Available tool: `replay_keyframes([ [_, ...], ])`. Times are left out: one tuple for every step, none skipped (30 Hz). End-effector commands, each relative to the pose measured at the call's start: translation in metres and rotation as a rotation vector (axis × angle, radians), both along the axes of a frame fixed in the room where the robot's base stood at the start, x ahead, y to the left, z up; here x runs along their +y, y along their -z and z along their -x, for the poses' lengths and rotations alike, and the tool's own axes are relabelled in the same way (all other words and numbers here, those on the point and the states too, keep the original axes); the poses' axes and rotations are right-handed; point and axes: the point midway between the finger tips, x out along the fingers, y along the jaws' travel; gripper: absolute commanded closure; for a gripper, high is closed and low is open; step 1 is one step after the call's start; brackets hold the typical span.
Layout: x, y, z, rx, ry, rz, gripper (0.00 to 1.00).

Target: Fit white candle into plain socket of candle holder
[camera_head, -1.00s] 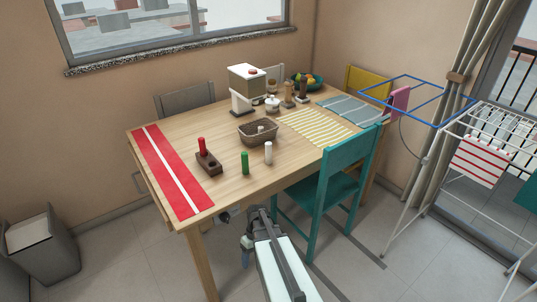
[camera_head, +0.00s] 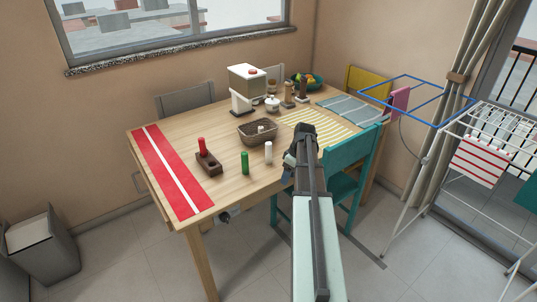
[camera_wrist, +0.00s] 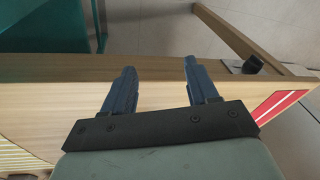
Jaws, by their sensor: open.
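The white candle (camera_head: 268,153) stands upright on the wooden table, right of a green candle (camera_head: 245,163). In the head view my arm reaches up right of the white candle, and the fingertips are hard to make out. The wrist view shows no candle.
A teal chair (camera_head: 345,160) stands close on the right of my arm. A wicker basket (camera_head: 257,133) lies behind the candles, with a coffee machine (camera_head: 246,88) farther back. A red runner (camera_head: 168,168) covers the table's left end. Bare wood surrounds the candles.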

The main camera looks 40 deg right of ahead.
Motion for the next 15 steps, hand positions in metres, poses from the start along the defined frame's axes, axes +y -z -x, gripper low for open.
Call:
replay_keyframes([
  [-0.01, -0.006, -0.015, -0.002, -0.057, 0.042, 0.42],
  [-0.014, -0.01, -0.02, -0.001, -0.094, 0.07, 0.42],
  [-0.019, -0.013, -0.029, 0.003, -0.146, 0.106, 0.42],
  [-0.023, -0.016, -0.035, 0.007, -0.185, 0.133, 0.42],
  [-0.027, -0.019, -0.041, 0.009, -0.224, 0.16, 0.42],
  [-0.031, -0.023, -0.05, 0.016, -0.278, 0.198, 0.42],
  [-0.035, -0.027, -0.057, 0.022, -0.32, 0.226, 0.42],
  [-0.038, -0.031, -0.064, 0.029, -0.36, 0.253, 0.42],
  [-0.043, -0.036, -0.073, 0.038, -0.416, 0.29, 0.42],
  [-0.045, -0.041, -0.08, 0.044, -0.457, 0.316, 0.42],
  [-0.048, -0.045, -0.087, 0.051, -0.498, 0.34, 0.42],
  [-0.052, -0.051, -0.095, 0.061, -0.553, 0.371, 0.42],
  [-0.054, -0.056, -0.102, 0.069, -0.594, 0.392, 0.42],
  [-0.055, -0.061, -0.108, 0.076, -0.634, 0.408, 0.42],
  [-0.056, -0.068, -0.115, 0.084, -0.685, 0.425, 0.42],
])
